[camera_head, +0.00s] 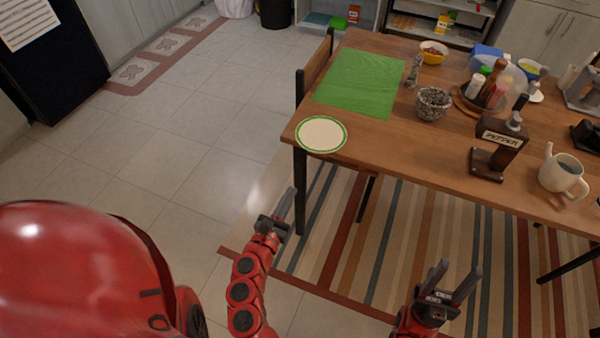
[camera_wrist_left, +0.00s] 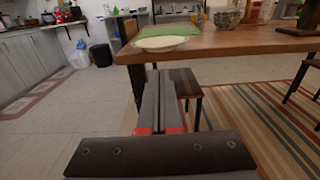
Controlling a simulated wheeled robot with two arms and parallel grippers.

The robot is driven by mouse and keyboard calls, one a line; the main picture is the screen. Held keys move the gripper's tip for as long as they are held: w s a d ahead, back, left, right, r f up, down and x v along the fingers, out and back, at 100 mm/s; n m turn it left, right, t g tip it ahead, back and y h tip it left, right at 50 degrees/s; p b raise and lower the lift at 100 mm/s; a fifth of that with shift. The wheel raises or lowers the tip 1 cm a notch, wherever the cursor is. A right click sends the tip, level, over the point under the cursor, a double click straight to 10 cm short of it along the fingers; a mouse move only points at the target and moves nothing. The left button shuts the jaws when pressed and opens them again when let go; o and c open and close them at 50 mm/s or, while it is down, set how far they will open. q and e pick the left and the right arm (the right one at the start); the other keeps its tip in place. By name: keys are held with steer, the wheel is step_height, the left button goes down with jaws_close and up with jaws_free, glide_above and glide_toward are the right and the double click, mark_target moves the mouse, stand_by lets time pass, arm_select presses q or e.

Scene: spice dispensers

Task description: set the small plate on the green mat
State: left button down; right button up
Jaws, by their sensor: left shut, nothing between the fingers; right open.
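The small plate (camera_head: 322,134), cream with a green rim, lies on the near left corner of the wooden table. The green mat (camera_head: 362,82) lies flat on the table just behind it, with nothing on it. In the left wrist view the plate (camera_wrist_left: 160,44) shows edge-on at the table edge, with the mat (camera_wrist_left: 168,31) behind it. My left gripper (camera_head: 286,204) is shut and empty, below and in front of the plate, apart from it. My right gripper (camera_head: 458,280) is open and empty, in front of the table over the striped rug.
The wooden table (camera_head: 400,150) also holds a wire-like bowl (camera_head: 432,104), a pepper dispenser (camera_head: 497,145), a white teapot (camera_head: 563,174) and a yellow bowl (camera_head: 433,52). A chair (camera_head: 316,68) stands at the table's left side. The floor at left is clear.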

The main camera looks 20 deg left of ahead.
arm_select(q)
steer(key=p, duration=0.1)
glide_toward(325, 125)
steer(key=s, duration=0.5)
steer(key=shift+f, duration=0.15)
steer(key=w+b, duration=0.3)
steer(key=w, duration=0.4)
steer(key=w+b, duration=0.4)
steer(key=w, duration=0.3)
steer(key=shift+w+d+f, duration=0.2)
steer(key=shift+w+r+b, duration=0.15)
steer(key=shift+w+b, duration=0.15)
